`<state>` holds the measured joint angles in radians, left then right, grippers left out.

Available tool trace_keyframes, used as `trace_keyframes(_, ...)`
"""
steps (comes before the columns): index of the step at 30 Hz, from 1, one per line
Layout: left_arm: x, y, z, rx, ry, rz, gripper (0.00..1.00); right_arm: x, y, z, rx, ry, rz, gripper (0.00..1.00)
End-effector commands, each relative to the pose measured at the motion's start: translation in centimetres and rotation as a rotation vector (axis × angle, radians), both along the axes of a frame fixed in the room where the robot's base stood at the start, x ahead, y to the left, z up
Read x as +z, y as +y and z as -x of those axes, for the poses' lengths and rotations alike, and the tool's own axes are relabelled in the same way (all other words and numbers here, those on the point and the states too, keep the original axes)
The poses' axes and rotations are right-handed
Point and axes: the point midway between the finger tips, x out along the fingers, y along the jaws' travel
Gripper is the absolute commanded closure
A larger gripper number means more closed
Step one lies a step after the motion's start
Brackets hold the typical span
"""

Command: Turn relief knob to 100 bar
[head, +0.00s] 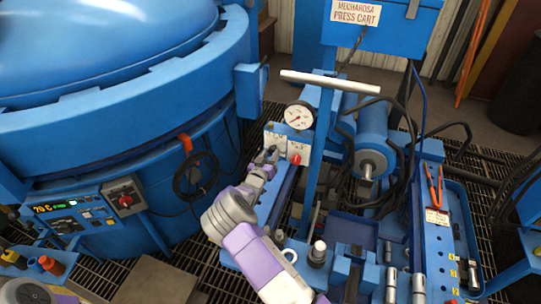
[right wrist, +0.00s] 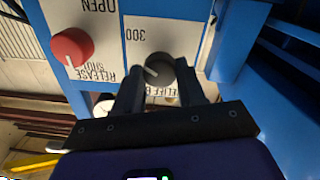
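The dark grey relief knob (right wrist: 160,70) is on a white panel, with its white pointer line aimed up-left in the right wrist view. A "300" mark and a partly hidden "RELIEF" label are beside it. My right gripper (right wrist: 159,75) has its two dark fingers apart, one on either side of the knob. I cannot tell whether they touch it. In the head view my right gripper (head: 266,156) is at the panel's left part and covers the knob. A round pressure gauge (head: 298,116) with a red needle stands above the panel. My left gripper is not in view.
A red knob (right wrist: 72,47) is on the same panel, also visible in the head view (head: 294,158). The blue furnace (head: 110,120) fills the left. A T-handle (head: 330,82) crosses above the gauge. Hoses and a cylinder (head: 371,150) are to the right.

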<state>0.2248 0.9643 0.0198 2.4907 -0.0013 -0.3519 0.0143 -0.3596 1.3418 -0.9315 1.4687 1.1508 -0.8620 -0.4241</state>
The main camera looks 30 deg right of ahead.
Motion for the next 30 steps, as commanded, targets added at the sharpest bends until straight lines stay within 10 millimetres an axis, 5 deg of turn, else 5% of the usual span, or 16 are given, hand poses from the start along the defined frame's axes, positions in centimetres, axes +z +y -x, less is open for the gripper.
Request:
trace_keyframes(14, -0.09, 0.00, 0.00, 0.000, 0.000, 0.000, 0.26, -0.05, -0.01, 0.02, 0.000, 0.058, 0.049, 0.91)
trace_keyframes(30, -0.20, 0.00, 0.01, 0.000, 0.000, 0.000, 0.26, -0.09, -0.04, 0.05, -0.001, 0.408, 0.348, 0.91)
